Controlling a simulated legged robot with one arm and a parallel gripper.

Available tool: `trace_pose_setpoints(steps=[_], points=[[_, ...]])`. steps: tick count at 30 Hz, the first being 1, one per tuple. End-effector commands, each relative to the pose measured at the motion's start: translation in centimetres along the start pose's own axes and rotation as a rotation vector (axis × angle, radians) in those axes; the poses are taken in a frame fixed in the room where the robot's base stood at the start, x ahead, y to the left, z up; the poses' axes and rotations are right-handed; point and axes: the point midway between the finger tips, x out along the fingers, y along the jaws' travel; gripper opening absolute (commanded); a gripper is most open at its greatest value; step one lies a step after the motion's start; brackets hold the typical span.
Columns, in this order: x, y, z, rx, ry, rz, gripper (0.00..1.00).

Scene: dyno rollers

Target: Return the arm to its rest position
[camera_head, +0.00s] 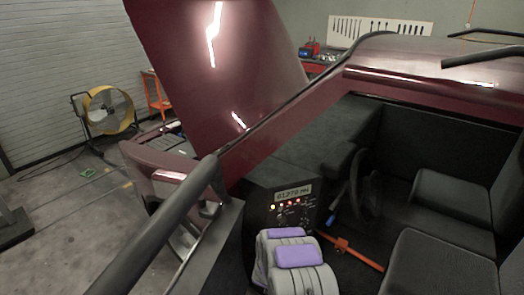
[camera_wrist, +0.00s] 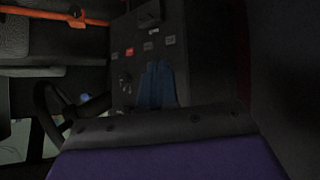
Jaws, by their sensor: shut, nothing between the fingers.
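My arm (camera_head: 300,265), grey with purple panels, reaches over the side of a dark red vehicle into its cabin. My gripper (camera_wrist: 157,86) shows in the wrist view as dark blue fingers set close together, shut and empty. The fingers are hidden behind my arm in the head view. They point toward a black control panel (camera_head: 291,212) with small lit indicators and a display reading about 01270. The panel also shows in the wrist view (camera_wrist: 140,45). I cannot tell how far the fingertips are from it.
An orange bar (camera_head: 352,252) crosses the footwell. Black seats (camera_head: 452,200) fill the right. A dark pillar (camera_head: 160,235) stands at left. A yellow fan (camera_head: 108,110) stands on the floor.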

Motion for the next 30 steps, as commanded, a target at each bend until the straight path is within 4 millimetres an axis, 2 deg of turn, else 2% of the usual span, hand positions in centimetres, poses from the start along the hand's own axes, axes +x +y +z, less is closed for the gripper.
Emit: trace_pose_setpoints(steps=[1,6,14,23,30], points=[[-1.2,-0.5,-1.3,0.013,-0.020,-0.029,0.00],[-5.5,-1.9,-4.2,0.041,-0.110,-0.124,0.00],[-13.4,-2.3,-7.5,0.050,-0.247,-0.245,0.00],[-23.9,-0.6,-8.8,0.018,-0.407,-0.329,0.00],[-32.7,2.4,-8.0,-0.021,-0.538,-0.350,0.00]])
